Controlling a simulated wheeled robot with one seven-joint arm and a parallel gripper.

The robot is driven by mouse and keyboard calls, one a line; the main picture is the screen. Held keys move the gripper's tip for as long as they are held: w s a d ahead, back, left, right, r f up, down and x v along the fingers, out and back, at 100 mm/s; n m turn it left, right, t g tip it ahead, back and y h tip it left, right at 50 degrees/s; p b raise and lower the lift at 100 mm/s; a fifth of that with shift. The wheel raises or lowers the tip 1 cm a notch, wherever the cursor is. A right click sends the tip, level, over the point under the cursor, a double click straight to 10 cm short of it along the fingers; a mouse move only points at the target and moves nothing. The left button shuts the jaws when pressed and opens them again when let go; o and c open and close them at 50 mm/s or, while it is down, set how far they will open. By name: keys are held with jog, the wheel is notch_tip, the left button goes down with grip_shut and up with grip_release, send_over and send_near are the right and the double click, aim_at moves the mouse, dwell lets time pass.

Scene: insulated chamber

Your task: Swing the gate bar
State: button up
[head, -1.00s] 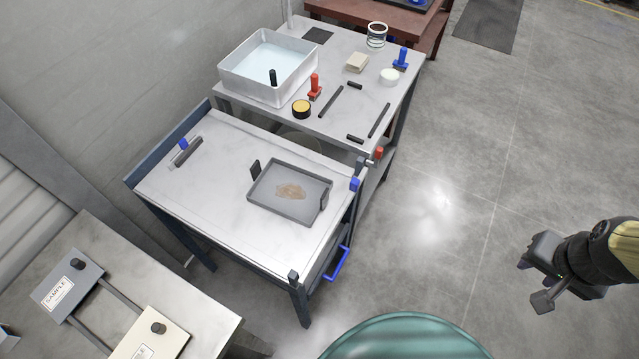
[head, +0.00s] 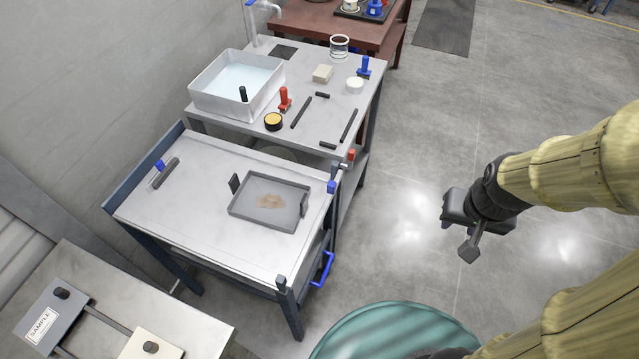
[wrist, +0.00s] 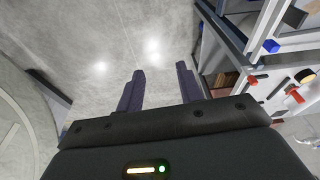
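A dark rail (head: 333,215) with a blue block (head: 331,187) at its far end runs along the right edge of the near metal table; it may be the gate bar, but I cannot tell for sure. A blue handle (head: 322,268) hangs below that edge. A red knob (head: 351,155) sits just beyond the blue block. My gripper (head: 460,226) is over the open floor, right of the tables and apart from them. In the wrist view its two dark fingers (wrist: 160,88) are spread with nothing between them. The blue block (wrist: 271,46) shows at upper right there.
A grey tray (head: 239,213) with a brown patch lies on the near table. The far table holds a white basin (head: 207,110), red and blue stampers and dark bars. A teal round surface (head: 390,330) is at the bottom.

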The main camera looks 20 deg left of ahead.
jog(key=shift+o, duration=0.6)
jog(key=w+a+f+n+t+y+b, duration=0.25)
jog(key=w+f+n, duration=0.2)
jog(key=w, duration=0.45)
jog(key=w+a+f+n+t+y+b, duration=0.15)
jog(key=w+f+n+t+b, duration=0.3)
jog(key=w, duration=0.55)
jog(key=a+f+n+g+y+b, duration=0.2)
jog(key=a+f+n+y, duration=0.2)
jog(key=a+f+y, duration=0.15)
jog(key=s+a+f+n+g+y+b, duration=0.2)
jog(key=s+a+n+g+y, duration=0.1)
jog(key=s+g+y, duration=0.3)
jog(key=shift+s+a+n+y, duration=0.2)
jog(key=shift+s+n+y, duration=0.5)
jog(key=shift+y, duration=0.55)
jog(key=shift+a, duration=0.1)
